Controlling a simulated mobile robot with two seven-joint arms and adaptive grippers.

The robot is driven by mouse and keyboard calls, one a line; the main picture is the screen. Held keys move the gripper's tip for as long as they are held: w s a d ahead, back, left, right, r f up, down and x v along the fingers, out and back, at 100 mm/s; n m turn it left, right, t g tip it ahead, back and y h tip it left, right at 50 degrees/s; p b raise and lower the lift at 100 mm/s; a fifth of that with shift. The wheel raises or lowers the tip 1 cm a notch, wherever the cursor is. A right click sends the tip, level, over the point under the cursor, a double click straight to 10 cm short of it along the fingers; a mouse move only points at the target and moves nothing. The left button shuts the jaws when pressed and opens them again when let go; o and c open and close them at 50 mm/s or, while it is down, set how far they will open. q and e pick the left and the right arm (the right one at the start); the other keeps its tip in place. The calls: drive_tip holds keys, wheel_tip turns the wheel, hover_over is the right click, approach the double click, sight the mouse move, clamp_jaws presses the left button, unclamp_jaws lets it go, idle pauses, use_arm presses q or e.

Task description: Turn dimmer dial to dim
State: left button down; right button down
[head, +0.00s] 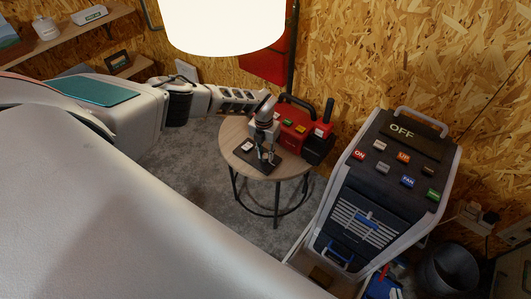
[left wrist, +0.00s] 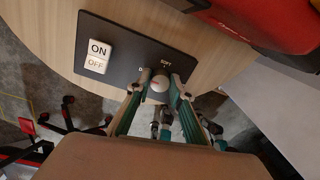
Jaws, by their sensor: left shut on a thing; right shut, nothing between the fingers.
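The dimmer dial (left wrist: 159,83) is a small pale round knob with a reddish mark, on a dark panel (left wrist: 122,52). The panel also shows on the round wooden table in the head view (head: 242,157). The label SOFT and a partly hidden label are printed near the dial. A white ON/OFF switch (left wrist: 97,57) sits on the same panel; it also shows in the head view (head: 247,146). My left gripper (head: 267,158) reaches down over the panel. In the left wrist view its fingers (left wrist: 160,88) are shut around the dial. My right gripper is not clearly seen.
A red and black toolbox-like device (head: 293,125) stands on the table (head: 232,133) close behind my left gripper. A large grey machine (head: 385,170) with coloured buttons and an OFF display stands to the right. A bright lampshade (head: 222,25) hangs above. Grey floor surrounds the table.

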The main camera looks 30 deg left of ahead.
sight(265, 155)
idle(0.3)
use_arm(q)
drive_tip(key=c, duration=1.8)
unclamp_jaws()
drive_tip(key=shift+w+r, duration=0.1)
drive_tip(key=shift+r, duration=0.4)
drive_tip(key=r, duration=1.1)
drive_tip(key=shift+a, duration=0.25)
drive_tip(key=shift+s+f, duration=0.1)
drive_tip(key=shift+s, duration=0.1)
